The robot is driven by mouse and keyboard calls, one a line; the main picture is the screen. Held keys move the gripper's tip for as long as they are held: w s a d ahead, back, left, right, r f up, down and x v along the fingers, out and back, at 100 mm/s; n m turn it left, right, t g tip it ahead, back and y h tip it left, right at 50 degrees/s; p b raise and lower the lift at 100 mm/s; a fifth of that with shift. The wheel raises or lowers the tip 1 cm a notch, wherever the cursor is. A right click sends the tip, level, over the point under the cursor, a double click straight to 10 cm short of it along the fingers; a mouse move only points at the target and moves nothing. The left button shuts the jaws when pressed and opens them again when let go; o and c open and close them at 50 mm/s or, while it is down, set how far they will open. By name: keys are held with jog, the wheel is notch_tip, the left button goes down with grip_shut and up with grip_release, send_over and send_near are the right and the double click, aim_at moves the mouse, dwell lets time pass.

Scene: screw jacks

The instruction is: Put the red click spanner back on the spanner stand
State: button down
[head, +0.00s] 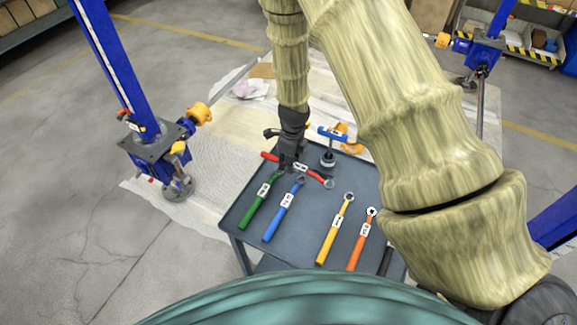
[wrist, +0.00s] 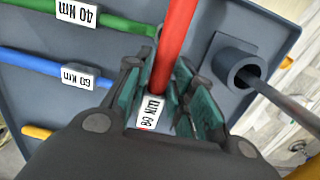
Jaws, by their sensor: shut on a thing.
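The red click spanner (head: 316,175) has a white label and a ring end to the right. My gripper (head: 287,165) is shut on it above or at the grey trolley top. In the wrist view the red handle (wrist: 176,40) runs between the jaws of my gripper (wrist: 165,105), with the label (wrist: 150,110) showing between them. A small post with a blue bar on top (head: 331,135) stands just behind the ring end; I cannot tell whether it is the spanner stand. Whether the spanner touches the trolley is unclear.
Green (head: 261,202), blue (head: 284,209), yellow (head: 335,230) and orange (head: 360,240) spanners lie on the trolley top (head: 305,220). A dark socket with a rod (wrist: 240,68) is close right of the jaws. Blue screw jacks (head: 150,143) stand around.

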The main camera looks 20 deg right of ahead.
jog(key=shift+f+p, duration=0.4)
jog(key=shift+f, duration=1.6)
jog(key=c, duration=1.2)
grip_release()
jog(key=shift+r, duration=0.75)
jog(key=r, duration=0.4)
jog(key=r+b, duration=0.1)
jog(key=r, duration=0.6)
jog(key=shift+s+d+r+b, duration=0.3)
jog(key=shift+s+b, duration=0.05)
